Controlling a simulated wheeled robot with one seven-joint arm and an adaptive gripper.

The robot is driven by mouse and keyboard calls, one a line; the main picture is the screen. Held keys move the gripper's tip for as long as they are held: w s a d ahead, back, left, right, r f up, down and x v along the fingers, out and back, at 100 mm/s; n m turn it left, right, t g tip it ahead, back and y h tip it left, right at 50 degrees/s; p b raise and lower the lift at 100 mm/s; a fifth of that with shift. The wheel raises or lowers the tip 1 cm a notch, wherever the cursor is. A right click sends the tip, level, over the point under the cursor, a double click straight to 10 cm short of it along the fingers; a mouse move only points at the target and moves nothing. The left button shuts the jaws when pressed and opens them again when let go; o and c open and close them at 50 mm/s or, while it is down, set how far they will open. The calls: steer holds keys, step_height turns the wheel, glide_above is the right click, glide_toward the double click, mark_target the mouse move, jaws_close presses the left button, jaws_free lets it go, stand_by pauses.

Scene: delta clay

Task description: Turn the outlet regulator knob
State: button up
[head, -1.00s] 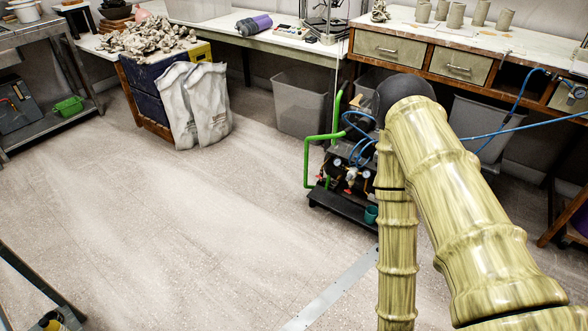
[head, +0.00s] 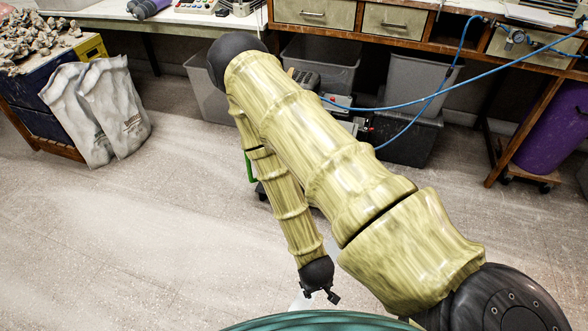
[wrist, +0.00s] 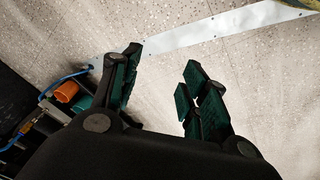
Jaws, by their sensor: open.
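The compressor unit is almost wholly hidden behind my arm in the head view; a bit of its green pipe (head: 249,168) shows. No outlet regulator knob can be made out now. In the wrist view, part of a dark unit lies at the left edge, with an orange cup-like part (wrist: 67,92), a blue hose (wrist: 62,82) and a small brass-coloured fitting (wrist: 28,125). I cannot tell whether any of these is the knob. My gripper (wrist: 158,75) is open and empty, pointing at bare floor, right of that unit. In the head view my gripper (head: 320,294) hangs low, apart from the unit.
A workbench with drawers (head: 395,20) runs along the back, with grey bins (head: 320,62) beneath it. A blue hose (head: 440,90) crosses to a gauge (head: 516,36) on the bench. White sacks (head: 115,110) stand left. The floor (head: 140,230) at left is open.

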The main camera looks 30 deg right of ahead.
steer(key=w+d+f+m+t+h+b, duration=0.25)
steer(key=w+d+f+b, duration=0.2)
steer(key=w, duration=0.55)
steer(key=w+d+f+m+t+h+b, duration=0.1)
steer(key=w+d+f+t+h+b, duration=0.15)
steer(key=w+d+b, duration=0.6)
steer(key=w+r+m+t+h+b, duration=0.2)
steer(key=w+r+m+h+b, duration=0.15)
steer(key=w, duration=0.65)
steer(key=w+r+m+t+h+b, duration=0.2)
steer(key=w+m+h+b, duration=0.15)
steer(key=w, duration=0.75)
steer(key=b+x, duration=0.5)
steer(key=x, duration=0.6)
steer(key=shift+s+d+r, duration=0.2)
steer(key=shift+d+r, duration=0.1)
steer(key=shift+r, duration=0.2)
jaws_close()
